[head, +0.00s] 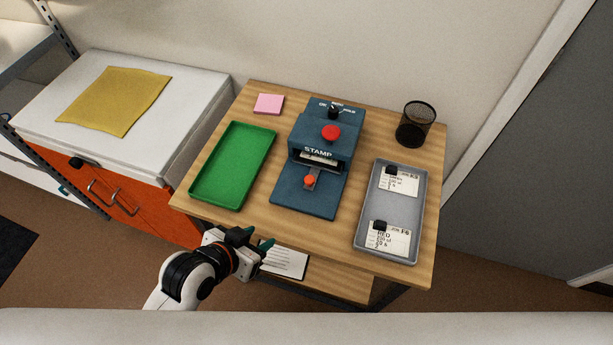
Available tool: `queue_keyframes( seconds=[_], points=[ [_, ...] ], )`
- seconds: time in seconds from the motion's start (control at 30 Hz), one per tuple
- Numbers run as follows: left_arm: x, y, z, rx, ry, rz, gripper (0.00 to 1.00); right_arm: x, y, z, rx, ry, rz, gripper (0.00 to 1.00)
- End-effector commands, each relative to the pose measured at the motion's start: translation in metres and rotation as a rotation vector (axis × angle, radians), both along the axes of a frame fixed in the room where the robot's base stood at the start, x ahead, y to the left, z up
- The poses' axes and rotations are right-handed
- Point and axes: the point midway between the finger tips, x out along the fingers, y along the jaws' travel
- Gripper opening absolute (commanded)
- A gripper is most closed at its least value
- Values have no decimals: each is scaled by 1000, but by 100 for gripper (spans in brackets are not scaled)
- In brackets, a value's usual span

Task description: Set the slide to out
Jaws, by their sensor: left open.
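A blue stamp machine (305,190) stands in the middle of the wooden table, with a red button (331,132) on top and a black knob (334,112) behind it. Its slide (313,176) is a small metal piece with an orange-red knob (310,181), at the front below the word STAMP. How far the slide is drawn out is hard to tell. My left gripper (257,241) is open and empty at the table's front edge, in front of and left of the machine, apart from it. My right gripper is not in view.
A green tray (196,194) lies left of the machine. A grey tray (399,210) with two labelled cards lies right. A black mesh cup (415,123) and pink notes (268,103) stand at the back. A paper (286,262) lies on a lower shelf. A white-topped cabinet (190,100) stands left.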

Motion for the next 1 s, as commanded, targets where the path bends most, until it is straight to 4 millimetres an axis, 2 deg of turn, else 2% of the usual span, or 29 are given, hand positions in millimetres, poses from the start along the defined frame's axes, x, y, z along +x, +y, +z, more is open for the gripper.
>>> queue_keyframes(
  seconds=[0.3, 0.43, 0.57, 0.7, 0.87, 1.0],
  points=[
    [24, -45, 4, -159, -225, -144, 41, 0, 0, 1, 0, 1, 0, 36],
    [33, -59, 5, -258, -358, -192, 41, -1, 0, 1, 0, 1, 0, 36],
    [41, -57, 6, -344, -486, -197, 41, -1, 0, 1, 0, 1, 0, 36],
    [48, -44, 5, -395, -588, -172, 41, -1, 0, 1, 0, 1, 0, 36],
    [52, -34, 6, -418, -645, -148, 41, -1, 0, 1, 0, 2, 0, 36],
    [60, -37, 7, -423, -659, -140, 41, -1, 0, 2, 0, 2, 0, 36]
  ],
)
